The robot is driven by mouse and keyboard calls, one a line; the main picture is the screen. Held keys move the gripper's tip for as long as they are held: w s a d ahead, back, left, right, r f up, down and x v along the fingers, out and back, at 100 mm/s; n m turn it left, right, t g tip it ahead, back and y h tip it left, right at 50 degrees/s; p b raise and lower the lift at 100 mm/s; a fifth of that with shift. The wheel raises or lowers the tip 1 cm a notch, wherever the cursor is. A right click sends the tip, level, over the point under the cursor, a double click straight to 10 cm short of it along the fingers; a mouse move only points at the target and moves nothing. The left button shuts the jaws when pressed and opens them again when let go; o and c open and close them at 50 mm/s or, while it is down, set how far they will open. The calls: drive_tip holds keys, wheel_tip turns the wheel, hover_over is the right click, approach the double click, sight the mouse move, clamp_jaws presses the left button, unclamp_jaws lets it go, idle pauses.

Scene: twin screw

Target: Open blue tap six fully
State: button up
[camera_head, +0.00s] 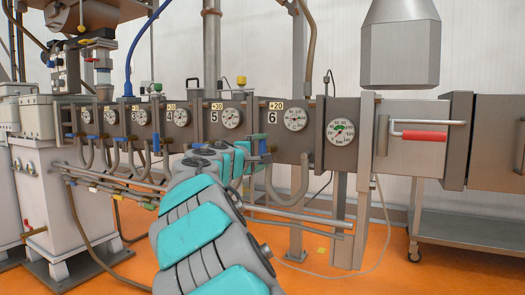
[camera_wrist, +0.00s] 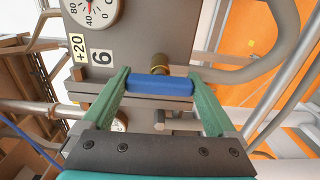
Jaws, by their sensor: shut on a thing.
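Blue tap six (camera_wrist: 160,86) shows in the wrist view as a blue bar handle under a brass stem, beside the panel labelled "+20" and "6" (camera_wrist: 102,57). Its long side runs across the picture, from one finger to the other. My gripper (camera_wrist: 160,78) is shut on the handle, with one green finger at each end. In the head view my gripper (camera_head: 258,148) is at the tap below the panel labelled 6 (camera_head: 270,116). My arm and fingers hide part of the tap there.
More blue-handled taps (camera_head: 156,143) stand in a row to the left, with grey curved hoses below. A round gauge (camera_head: 295,118) sits on panel six. A grey pipe (camera_wrist: 255,62) curves close by on the right in the wrist view.

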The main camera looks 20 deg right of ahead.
drive_tip(key=shift+a, duration=0.1)
drive_tip(key=o, duration=1)
drive_tip(key=shift+w, duration=0.1)
drive_tip(key=v, duration=0.8)
drive_tip(key=shift+b, duration=0.35)
drive_tip(key=shift+f, duration=0.1)
